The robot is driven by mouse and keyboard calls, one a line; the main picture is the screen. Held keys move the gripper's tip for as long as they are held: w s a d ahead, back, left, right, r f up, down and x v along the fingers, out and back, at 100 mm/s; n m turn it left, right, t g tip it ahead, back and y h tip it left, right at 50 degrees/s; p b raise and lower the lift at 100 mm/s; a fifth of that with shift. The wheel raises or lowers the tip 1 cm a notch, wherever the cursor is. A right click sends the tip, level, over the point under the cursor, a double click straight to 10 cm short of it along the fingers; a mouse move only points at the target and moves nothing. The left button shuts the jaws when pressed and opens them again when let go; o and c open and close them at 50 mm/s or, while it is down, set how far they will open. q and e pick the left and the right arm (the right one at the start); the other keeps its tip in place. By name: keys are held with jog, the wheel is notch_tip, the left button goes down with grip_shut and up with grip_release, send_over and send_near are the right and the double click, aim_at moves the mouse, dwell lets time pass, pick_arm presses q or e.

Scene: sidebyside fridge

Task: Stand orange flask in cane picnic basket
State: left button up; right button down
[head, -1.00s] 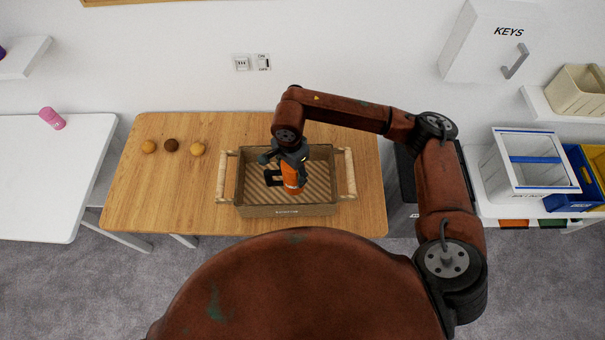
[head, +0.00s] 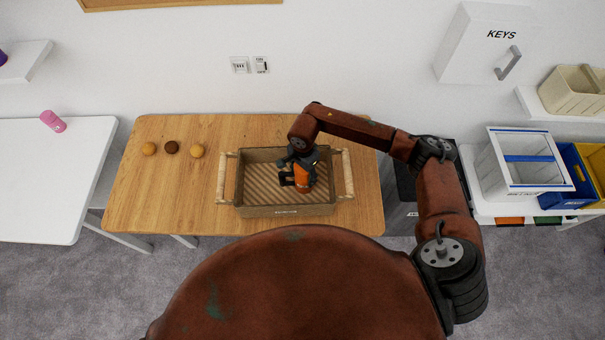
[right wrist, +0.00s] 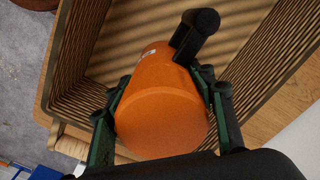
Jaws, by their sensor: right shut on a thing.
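The orange flask (head: 302,179) is held in my right gripper (head: 300,164) over the right half of the cane picnic basket (head: 287,211). In the right wrist view the orange flask (right wrist: 160,110) sits between the two fingers of my right gripper (right wrist: 160,105), with its dark handle pointing up and to the right. The flask looks close to upright in the head view. I cannot tell whether its base touches the basket floor. The basket (right wrist: 75,65) is otherwise empty, with a ribbed floor and rope-wrapped handles. My left gripper is out of view.
The basket stands on a wooden table (head: 150,205). Three round items, including a dark brown ball (head: 171,147), lie left of it. At the right are a white bin (head: 520,170) and a blue bin (head: 577,170).

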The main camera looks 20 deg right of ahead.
jog(key=c, duration=0.9)
grip_release()
jog(key=shift+f, duration=0.1)
notch_tip(320, 180, up, 12)
jog(key=shift+r+b, duration=0.15)
jog(key=shift+b, duration=0.75)
